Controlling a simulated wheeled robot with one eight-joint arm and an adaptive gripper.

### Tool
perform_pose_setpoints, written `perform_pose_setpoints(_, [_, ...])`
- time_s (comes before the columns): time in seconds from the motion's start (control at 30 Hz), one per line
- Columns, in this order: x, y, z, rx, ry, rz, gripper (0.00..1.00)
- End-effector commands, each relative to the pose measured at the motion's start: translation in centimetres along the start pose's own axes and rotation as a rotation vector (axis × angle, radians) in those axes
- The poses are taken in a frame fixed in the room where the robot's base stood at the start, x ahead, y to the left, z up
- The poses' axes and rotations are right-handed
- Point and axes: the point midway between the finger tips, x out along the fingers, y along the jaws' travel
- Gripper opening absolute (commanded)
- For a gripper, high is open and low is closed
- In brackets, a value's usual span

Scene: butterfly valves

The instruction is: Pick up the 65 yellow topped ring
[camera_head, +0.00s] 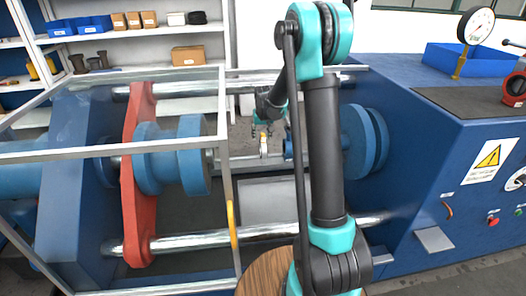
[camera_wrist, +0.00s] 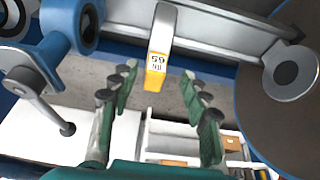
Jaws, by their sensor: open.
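The ring with the yellow top (camera_wrist: 157,62) shows in the wrist view as a narrow pale band, with a yellow end and a white label reading 65. In the head view it is a small white and yellow shape (camera_head: 263,147) just below my gripper (camera_head: 265,128). In the wrist view my gripper (camera_wrist: 159,80) is open, with one green finger left of the ring and one right of it. Clear gaps show between the ring and both fingers. Whether the fingertips are level with the ring in depth, I cannot tell.
In the wrist view a blue valve with a grey lever (camera_wrist: 40,95) is at left and a large dark round part with a grey lug (camera_wrist: 290,75) at right. The head view shows blue machinery, a red flange (camera_head: 138,180) and a metal guard frame (camera_head: 228,190).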

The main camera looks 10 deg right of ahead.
Motion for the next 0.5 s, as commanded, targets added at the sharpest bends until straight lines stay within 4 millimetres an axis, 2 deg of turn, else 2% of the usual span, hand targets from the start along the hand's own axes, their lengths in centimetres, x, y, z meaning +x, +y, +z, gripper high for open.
perform_pose_setpoints(0.4, [4.5,0.7,-0.4,0.001,0.000,0.000,0.47])
perform_pose_setpoints(0.5, [5.1,0.7,-0.4,0.001,0.000,0.000,0.47])
